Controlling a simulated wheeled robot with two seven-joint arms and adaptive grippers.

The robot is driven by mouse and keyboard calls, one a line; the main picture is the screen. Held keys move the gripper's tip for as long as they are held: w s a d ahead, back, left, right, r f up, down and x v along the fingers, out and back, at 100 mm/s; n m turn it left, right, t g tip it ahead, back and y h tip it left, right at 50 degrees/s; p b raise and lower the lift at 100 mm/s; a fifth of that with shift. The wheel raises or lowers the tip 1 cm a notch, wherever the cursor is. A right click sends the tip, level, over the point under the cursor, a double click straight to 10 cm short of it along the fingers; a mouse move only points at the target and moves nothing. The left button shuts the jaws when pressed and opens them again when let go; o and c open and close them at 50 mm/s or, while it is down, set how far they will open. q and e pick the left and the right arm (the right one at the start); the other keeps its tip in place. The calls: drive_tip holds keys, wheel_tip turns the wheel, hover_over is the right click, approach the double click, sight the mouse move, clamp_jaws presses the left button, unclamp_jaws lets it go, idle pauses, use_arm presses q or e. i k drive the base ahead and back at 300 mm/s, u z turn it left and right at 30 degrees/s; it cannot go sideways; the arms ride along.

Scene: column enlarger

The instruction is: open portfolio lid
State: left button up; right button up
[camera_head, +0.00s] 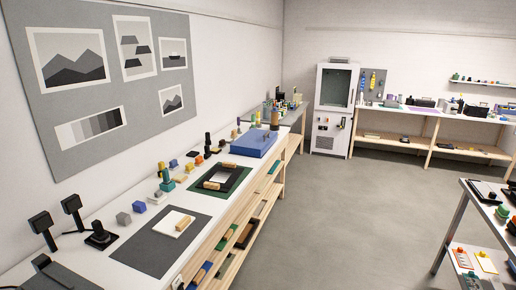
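A flat blue case (252,145), which looks like the portfolio, lies toward the far end of the long white bench (98,200) along the left wall. Its lid looks shut, with a small dark part on top. The case is small in the picture, so its latch and hinge cannot be made out. A brown bottle-like item (275,119) stands just behind it. Neither of my grippers shows in the head view.
A dark green mat with a black frame (234,180) and a grey mat (152,246) lie nearer on the bench. Small blocks and black lamps (72,205) stand along the wall. The grey floor (330,215) is open between this bench and a right-hand table (466,208). A white cabinet (331,133) stands behind.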

sight(254, 139)
drive_tip(key=z, duration=0.6)
drive_tip(key=i, duration=2)
drive_tip(key=u, duration=0.2)
drive_tip(key=i, duration=1.65)
drive_tip(key=u, duration=0.85)
